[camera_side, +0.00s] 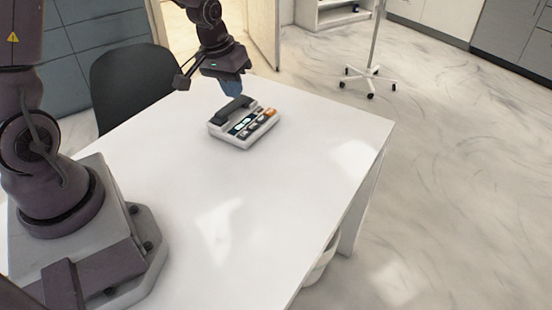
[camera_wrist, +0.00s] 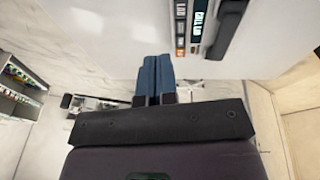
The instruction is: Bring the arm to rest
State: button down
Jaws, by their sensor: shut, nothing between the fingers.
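My gripper (camera_side: 232,92) is shut, with its blue fingertips together and nothing between them. In the side view it hangs above the far part of the white table, just behind the desk telephone (camera_side: 243,127). In the wrist view my gripper's blue fingers (camera_wrist: 154,72) point toward the table's edge. The telephone (camera_wrist: 197,25) shows at the top right of that view, apart from the fingers. Its dark handset lies on the left side of its white body in the side view.
The white table (camera_side: 210,190) is otherwise clear. A dark chair (camera_side: 125,82) stands at its far left edge. A wheeled stand (camera_side: 370,80) is on the floor beyond it, and a white bin (camera_side: 320,264) is under its right side. A shelf (camera_wrist: 22,90) shows in the wrist view.

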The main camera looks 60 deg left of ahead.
jog(key=s+d+r+m+t, duration=0.1)
jog(key=s+d+r+m, duration=0.1)
jog(key=s+d+r, duration=0.3)
jog(key=s+d+r+m+t, duration=0.2)
jog(key=s+d+r, duration=0.4)
jog(key=s+r, duration=0.5)
jog(key=shift+s+r+m, duration=0.35)
jog(key=shift+r+m, duration=0.2)
jog(key=shift+m, duration=0.05)
